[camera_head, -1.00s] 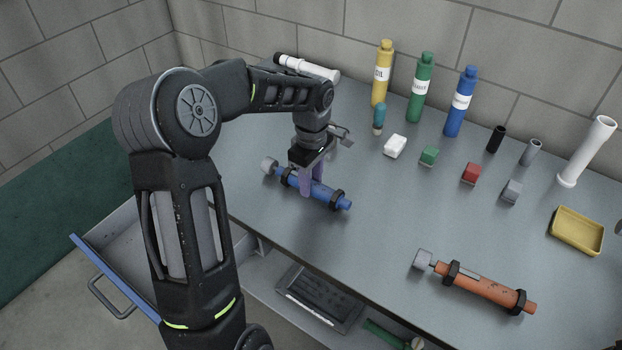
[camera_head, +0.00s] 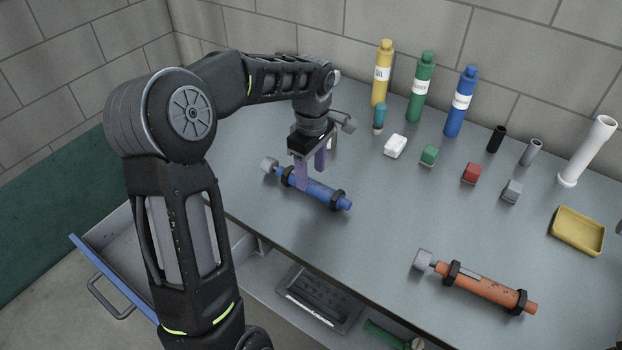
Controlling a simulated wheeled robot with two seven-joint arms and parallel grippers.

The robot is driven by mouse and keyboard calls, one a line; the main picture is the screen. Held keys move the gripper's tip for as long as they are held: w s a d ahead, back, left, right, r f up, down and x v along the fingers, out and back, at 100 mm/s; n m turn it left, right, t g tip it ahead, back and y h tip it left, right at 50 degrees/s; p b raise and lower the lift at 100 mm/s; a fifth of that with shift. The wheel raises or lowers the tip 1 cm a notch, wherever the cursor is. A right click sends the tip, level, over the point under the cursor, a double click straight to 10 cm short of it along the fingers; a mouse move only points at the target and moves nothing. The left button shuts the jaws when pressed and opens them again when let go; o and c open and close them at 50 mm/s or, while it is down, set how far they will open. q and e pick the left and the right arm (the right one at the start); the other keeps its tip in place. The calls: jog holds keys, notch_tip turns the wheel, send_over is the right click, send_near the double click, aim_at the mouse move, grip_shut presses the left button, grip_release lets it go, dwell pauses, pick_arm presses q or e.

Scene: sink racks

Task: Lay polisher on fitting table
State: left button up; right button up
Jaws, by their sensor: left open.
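A blue cylindrical tool (camera_head: 324,192) with a grey head and two black rings lies on the grey table (camera_head: 390,210), left of the middle. An orange tool (camera_head: 488,288) of the same build lies near the table's front edge at the right. I cannot tell from the picture which one is the polisher. My left gripper (camera_head: 311,169) points down over the blue tool with its two purple fingers spread apart. The near finger overlaps the tool's body in the picture; the far finger is behind it. Contact cannot be told. My right gripper is not in view.
Yellow (camera_head: 382,75), green (camera_head: 421,90) and blue (camera_head: 460,103) bottles stand at the back. Several small blocks, short tubes, a white pipe (camera_head: 587,152) and a yellow tray (camera_head: 577,231) are at the right. An open drawer (camera_head: 125,245) juts out below. The table's middle is clear.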

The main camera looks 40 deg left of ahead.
aim_at(311, 182)
pick_arm(q)
notch_tip(311, 182, up, 9)
jog(key=shift+f, duration=0.15)
jog(key=shift+f, duration=0.1)
dwell(0.6)
